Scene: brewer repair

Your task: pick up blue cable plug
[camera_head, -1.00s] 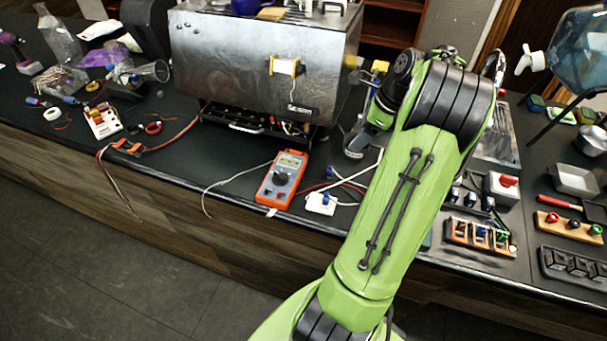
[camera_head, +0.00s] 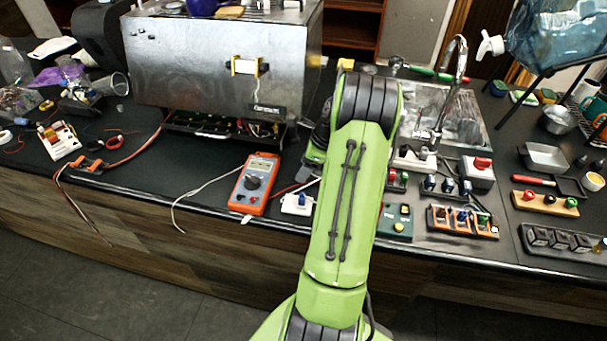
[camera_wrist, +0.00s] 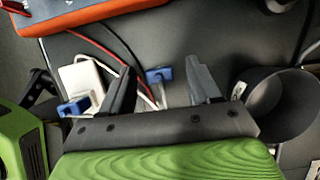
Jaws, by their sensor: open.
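In the wrist view, a small blue cable plug (camera_wrist: 159,75) lies on the dark counter between the fingertips of my gripper (camera_wrist: 162,68), with a pale cable beside it. The fingers are open and apart from the plug at both sides. Another blue piece (camera_wrist: 75,107) sits at a white socket block (camera_wrist: 84,78) left of the fingers. In the head view, this white block (camera_head: 295,208) with its blue part (camera_head: 301,198) stands near the counter's front edge. My arm hides most of my gripper and the plug between its fingers there.
An orange multimeter (camera_head: 254,185) lies left of the white block, with red and black leads. A dark round cup-like thing (camera_wrist: 283,105) stands right of my fingers. The metal machine (camera_head: 220,60) stands behind. Switch boxes (camera_head: 463,221) and a sink (camera_head: 465,110) are at the right.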

